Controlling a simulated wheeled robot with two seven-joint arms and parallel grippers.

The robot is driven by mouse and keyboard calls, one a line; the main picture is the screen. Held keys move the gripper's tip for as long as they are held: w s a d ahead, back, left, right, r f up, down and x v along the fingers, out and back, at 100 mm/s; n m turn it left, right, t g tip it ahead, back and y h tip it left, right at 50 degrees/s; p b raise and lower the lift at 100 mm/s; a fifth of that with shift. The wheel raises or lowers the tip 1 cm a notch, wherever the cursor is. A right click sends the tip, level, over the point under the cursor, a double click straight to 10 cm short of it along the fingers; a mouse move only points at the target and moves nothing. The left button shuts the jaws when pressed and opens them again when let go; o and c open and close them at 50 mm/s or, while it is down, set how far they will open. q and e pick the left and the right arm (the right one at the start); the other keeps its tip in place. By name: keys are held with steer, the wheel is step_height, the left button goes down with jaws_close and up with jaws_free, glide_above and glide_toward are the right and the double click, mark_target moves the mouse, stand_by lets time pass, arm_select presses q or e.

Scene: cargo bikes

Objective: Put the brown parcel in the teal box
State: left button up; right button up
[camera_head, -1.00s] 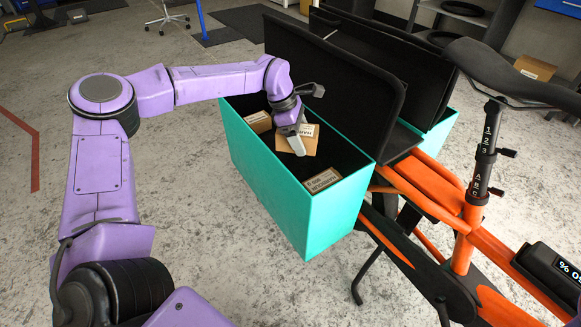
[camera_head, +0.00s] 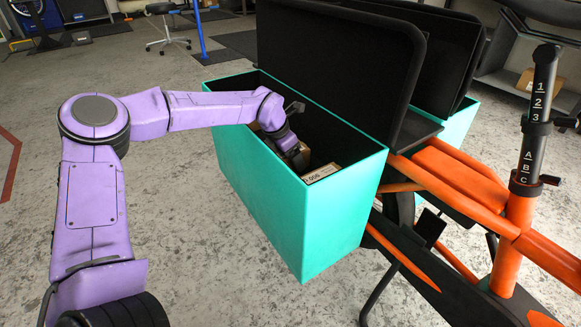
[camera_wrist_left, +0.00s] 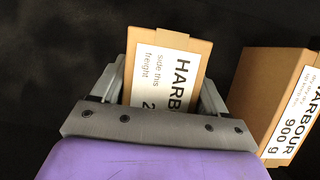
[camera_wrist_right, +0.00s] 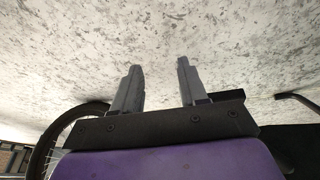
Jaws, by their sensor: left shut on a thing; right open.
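The teal box (camera_head: 290,215) is open on the side of the cargo bike, with its black lid raised. My left gripper (camera_head: 299,160) reaches down inside it, below the rim. In the left wrist view, my left gripper (camera_wrist_left: 163,80) is shut on the brown parcel (camera_wrist_left: 150,45), which has a white HARBOUR label. My right gripper (camera_wrist_right: 160,68) is open and empty above pale speckled floor.
A second brown parcel (camera_head: 321,173) lies in the box near its front end; it also shows beside my left gripper in the left wrist view (camera_wrist_left: 262,85), labelled 900 g. The raised black lid (camera_head: 345,70) stands behind the box. The orange bike frame (camera_head: 465,180) is right.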

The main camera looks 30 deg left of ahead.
arm_select(q)
steer(key=shift+d+f, duration=0.1)
steer(key=shift+f, duration=0.6)
arm_select(e)
steer(key=shift+s+f+n+g+y, duration=0.3)
steer(key=shift+f+g, duration=0.1)
arm_select(q)
steer(key=shift+f, duration=0.1)
steer(key=o, duration=1.2)
steer(key=p+v, duration=0.2)
steer(key=v, duration=0.2)
steer(key=shift+w, duration=0.2)
steer(key=p+v, duration=0.3)
steer(key=v, duration=0.4)
steer(key=shift+s, duration=0.2)
steer(key=shift+s+r, duration=0.25)
steer(key=shift+r, duration=0.3)
arm_select(e)
steer(key=shift+m+t+h, duration=0.5)
steer(key=shift+t, duration=0.1)
steer(key=shift+w+d+r, duration=0.1)
steer(key=shift+w+r, duration=0.1)
steer(key=shift+r, duration=0.65)
steer(key=shift+w+d+r, duration=0.1)
steer(key=shift+w+r, duration=0.15)
steer(key=shift+r, duration=0.6)
steer(key=shift+w+d+r, duration=0.1)
steer(key=shift+w+r, duration=0.1)
steer(key=shift+r, duration=0.65)
